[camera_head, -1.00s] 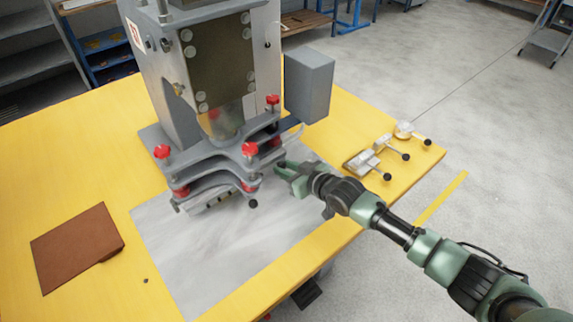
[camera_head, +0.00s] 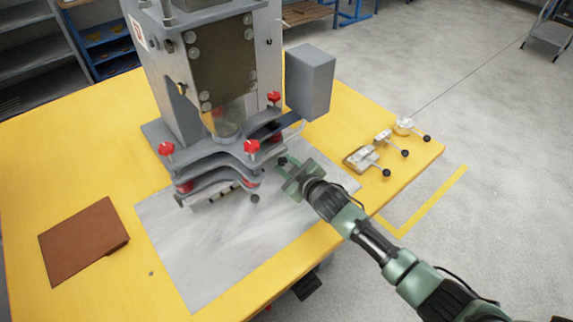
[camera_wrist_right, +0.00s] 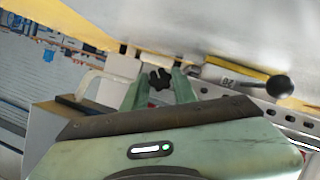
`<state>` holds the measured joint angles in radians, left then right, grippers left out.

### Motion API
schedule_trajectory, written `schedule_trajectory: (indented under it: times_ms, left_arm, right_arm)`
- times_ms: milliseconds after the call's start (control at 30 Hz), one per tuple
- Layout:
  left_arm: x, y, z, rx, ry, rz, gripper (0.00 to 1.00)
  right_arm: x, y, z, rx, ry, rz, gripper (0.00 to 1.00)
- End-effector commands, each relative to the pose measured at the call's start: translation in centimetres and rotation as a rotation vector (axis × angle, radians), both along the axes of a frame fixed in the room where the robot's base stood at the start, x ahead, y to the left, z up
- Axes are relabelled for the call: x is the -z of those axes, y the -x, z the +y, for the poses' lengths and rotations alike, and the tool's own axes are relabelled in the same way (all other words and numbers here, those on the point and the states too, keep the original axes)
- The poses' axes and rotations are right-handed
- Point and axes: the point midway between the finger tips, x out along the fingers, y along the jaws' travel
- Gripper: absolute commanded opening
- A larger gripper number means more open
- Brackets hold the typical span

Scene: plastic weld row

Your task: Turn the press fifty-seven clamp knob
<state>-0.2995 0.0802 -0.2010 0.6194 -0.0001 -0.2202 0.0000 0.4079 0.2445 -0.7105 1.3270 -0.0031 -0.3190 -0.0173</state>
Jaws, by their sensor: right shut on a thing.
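The grey press (camera_head: 163,100) stands on the yellow table with red knobs on its lower plates, such as the front one (camera_head: 251,146). My right gripper (camera_head: 284,164) is at the right side of the press's lower part. In the right wrist view, a black lobed clamp knob (camera_wrist_right: 160,80) sits between the fingertips of the gripper (camera_wrist_right: 160,88), which is shut on it. A lever with a black ball (camera_wrist_right: 279,86) is to the right of it there. In the head view the knob is small and partly hidden by the gripper. My left gripper is not in view.
A grey box (camera_head: 310,82) is fixed at the press's right side, behind my gripper. Several toggle clamps, such as the nearest (camera_head: 362,158), lie on the table to the right. A brown folder-like piece (camera_head: 80,240) lies at left. The metal sheet (camera_head: 190,255) in front is clear.

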Motion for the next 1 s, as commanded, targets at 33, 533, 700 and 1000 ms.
schedule_trajectory:
  times_ms: [33,533,700,1000]
  left_arm:
    - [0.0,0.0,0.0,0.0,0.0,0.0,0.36]
    - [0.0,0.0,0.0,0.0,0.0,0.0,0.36]
    - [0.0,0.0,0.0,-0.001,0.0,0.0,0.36]
    - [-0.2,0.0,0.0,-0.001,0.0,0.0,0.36]
  right_arm:
    - [0.1,0.1,0.0,0.0,0.001,0.002,0.0]
    - [0.1,0.0,0.0,0.0,0.0,0.002,0.49]
    - [0.0,0.2,-0.1,0.0,-0.002,0.001,0.49]
    - [-1.1,3.2,-1.6,0.0,-0.001,0.002,0.49]
